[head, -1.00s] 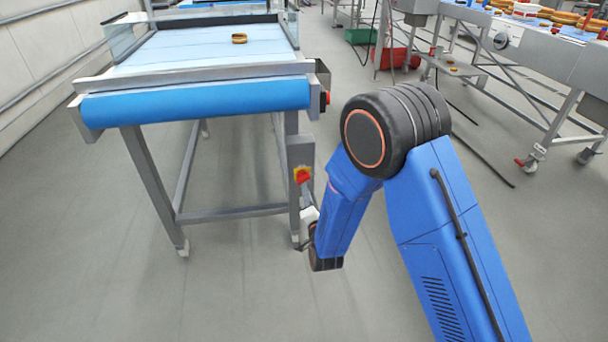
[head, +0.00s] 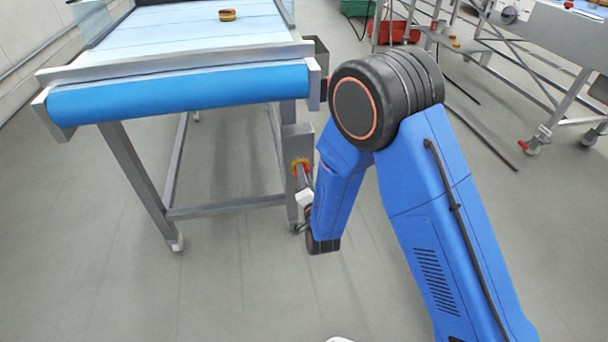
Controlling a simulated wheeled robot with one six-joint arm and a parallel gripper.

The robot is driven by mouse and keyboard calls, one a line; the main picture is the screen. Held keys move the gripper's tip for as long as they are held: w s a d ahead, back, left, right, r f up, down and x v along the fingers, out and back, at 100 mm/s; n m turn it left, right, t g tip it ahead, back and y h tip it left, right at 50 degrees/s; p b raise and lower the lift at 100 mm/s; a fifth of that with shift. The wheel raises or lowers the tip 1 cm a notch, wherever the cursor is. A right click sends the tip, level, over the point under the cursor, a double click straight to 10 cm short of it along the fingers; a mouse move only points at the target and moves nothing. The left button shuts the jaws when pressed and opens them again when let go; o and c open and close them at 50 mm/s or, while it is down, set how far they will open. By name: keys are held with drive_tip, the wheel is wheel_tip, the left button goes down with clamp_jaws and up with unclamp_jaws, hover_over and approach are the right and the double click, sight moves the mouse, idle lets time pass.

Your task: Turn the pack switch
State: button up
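The switch (head: 294,166), red on a yellow plate, sits on a grey box (head: 297,140) on the near right leg of the blue-belted conveyor. Part of the switch is covered by my gripper (head: 301,176), which reaches up in front of its lower part. The gripper is small and largely hidden behind my blue forearm, so its fingers do not show clearly. I cannot tell whether it touches the switch.
The conveyor (head: 180,95) stands at the left with a round filled item (head: 228,15) on its belt. Red crates (head: 397,32) and another machine (head: 560,40) stand at the back right. The floor in front is clear.

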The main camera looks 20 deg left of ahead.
clamp_jaws()
drive_tip(key=shift+n, duration=2.9)
unclamp_jaws()
drive_tip(key=shift+r, duration=0.1)
drive_tip(key=shift+s, duration=0.1)
